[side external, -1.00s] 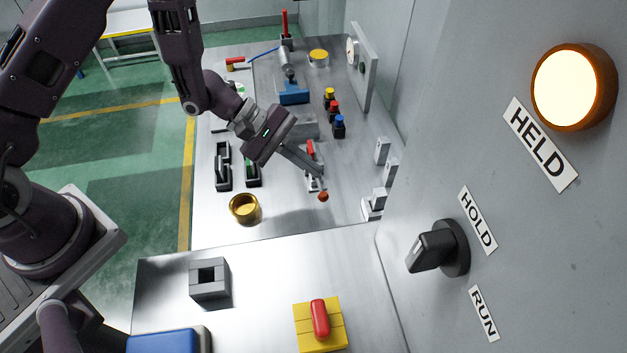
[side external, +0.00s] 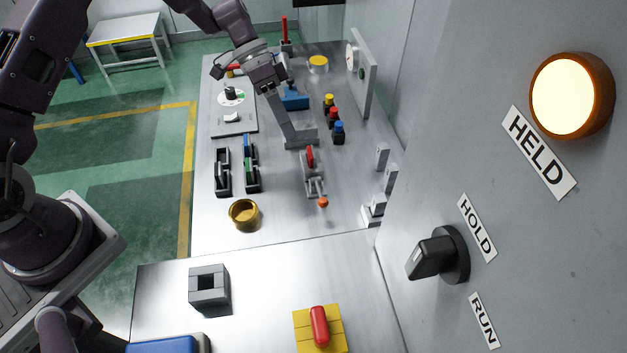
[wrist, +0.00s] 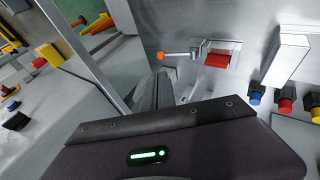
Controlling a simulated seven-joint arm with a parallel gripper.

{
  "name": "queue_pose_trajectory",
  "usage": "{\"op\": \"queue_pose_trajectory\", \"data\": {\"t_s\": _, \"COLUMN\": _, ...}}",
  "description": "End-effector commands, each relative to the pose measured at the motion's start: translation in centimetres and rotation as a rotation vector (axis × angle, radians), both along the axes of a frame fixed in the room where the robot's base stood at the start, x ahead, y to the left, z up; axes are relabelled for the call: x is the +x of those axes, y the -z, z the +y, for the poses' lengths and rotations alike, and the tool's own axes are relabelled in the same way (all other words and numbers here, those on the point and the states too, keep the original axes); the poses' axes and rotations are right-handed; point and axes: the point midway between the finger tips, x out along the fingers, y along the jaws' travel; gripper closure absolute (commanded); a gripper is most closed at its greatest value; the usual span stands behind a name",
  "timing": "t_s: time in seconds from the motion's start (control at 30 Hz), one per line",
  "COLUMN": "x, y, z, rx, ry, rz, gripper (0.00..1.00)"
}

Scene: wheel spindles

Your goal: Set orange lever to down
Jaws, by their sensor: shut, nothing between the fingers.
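The orange lever is a thin metal rod with an orange ball (side external: 323,202) at its end. It sits on a grey bracket with a red part (side external: 310,157) on the metal bench, and the ball points toward the near end of the bench. In the wrist view the ball (wrist: 161,56) is at the left end of the rod, with the red part (wrist: 217,60) to its right. My gripper (side external: 287,128) is shut and empty, apart from the lever, farther back and to its left. Its fingers (wrist: 163,80) show below the ball in the wrist view.
A grey block (side external: 301,137) is close to my fingertips. Blue, red and yellow-topped buttons (side external: 338,130) stand right of it. Black switches (side external: 222,172) and a brass cup (side external: 244,213) are to the left. Upright grey pieces (side external: 383,157) line the right edge.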

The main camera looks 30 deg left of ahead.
Motion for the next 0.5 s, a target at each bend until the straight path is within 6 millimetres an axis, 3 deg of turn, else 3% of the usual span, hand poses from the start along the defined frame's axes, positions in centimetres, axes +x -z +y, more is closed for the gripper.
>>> {"op": "queue_pose_trajectory", "data": {"t_s": 0.17, "x": -0.4, "y": 2.0, "z": -1.2, "rx": 0.0, "ry": -0.001, "rz": 0.002, "gripper": 1.0}}
{"op": "queue_pose_trajectory", "data": {"t_s": 0.5, "x": -1.7, "y": 7.7, "z": -5.8, "rx": 0.0, "ry": -0.004, "rz": 0.004, "gripper": 1.0}}
